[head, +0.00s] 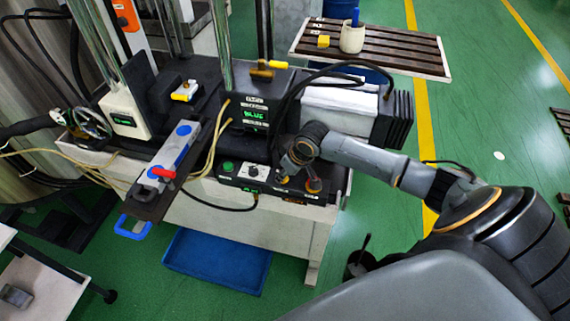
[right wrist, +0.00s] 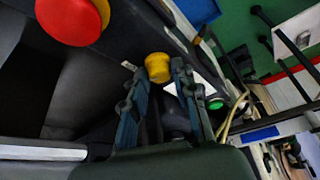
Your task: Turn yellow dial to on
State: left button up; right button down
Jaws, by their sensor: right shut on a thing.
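The yellow dial (right wrist: 158,66) sits on the dark control panel and shows between the fingertips of my right gripper (right wrist: 164,80) in the right wrist view. The fingers are shut on the dial. In the head view my right gripper (head: 288,170) is over the right part of the control panel (head: 241,185), and the dial is mostly hidden by it. The dial's on or off setting cannot be read. My left gripper is in neither view.
A green button (head: 228,167) and a black knob (head: 253,171) are to the left. Cables hang behind.

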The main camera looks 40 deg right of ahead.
dwell(0.3)
jog(key=c, duration=1)
grip_release()
jog(key=shift+c, duration=0.2)
jog(key=shift+r, duration=0.2)
jog(key=v, duration=1.1)
jog(key=shift+s+r, duration=0.2)
jog(key=shift+r, duration=0.05)
jog(key=shift+f, duration=0.1)
